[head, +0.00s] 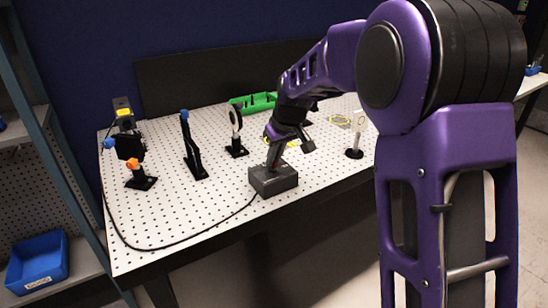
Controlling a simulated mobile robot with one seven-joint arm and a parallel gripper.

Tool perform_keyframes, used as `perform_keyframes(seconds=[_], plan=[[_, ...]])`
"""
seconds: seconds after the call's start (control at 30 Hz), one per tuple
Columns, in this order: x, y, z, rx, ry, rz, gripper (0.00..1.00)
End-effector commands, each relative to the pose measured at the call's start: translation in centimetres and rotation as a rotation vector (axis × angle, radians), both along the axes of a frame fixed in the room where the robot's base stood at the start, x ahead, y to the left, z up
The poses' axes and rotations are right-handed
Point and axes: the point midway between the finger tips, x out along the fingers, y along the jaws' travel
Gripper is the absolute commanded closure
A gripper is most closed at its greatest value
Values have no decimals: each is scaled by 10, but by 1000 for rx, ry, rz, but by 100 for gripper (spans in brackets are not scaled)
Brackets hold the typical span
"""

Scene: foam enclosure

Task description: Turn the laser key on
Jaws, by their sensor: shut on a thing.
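A dark grey box (274,182) with a black cable sits near the front edge of the white perforated table. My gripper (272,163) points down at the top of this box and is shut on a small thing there. From its place on the box this is the laser key, but the fingers hide it. Which way the key is turned cannot be seen.
Optical mounts (194,158) stand on the white table (170,215) left of the box. A round mount (237,140) is close behind it, with a green tray (252,103) farther back. The cable (150,248) runs along the front edge. A blue bin (38,262) is on the left shelf.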

Motion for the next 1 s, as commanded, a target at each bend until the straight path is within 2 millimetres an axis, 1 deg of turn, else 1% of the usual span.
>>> perform_keyframes(seconds=[0.27, 0.47, 0.67, 1.0], plan=[[0, 0, 1, 0, 0, -23, 100], [-1, 1, 1, -2, 1, -110, 100], [-2, 3, 2, -3, 0, -266, 100], [-2, 5, 1, -4, 0, -587, 100]])
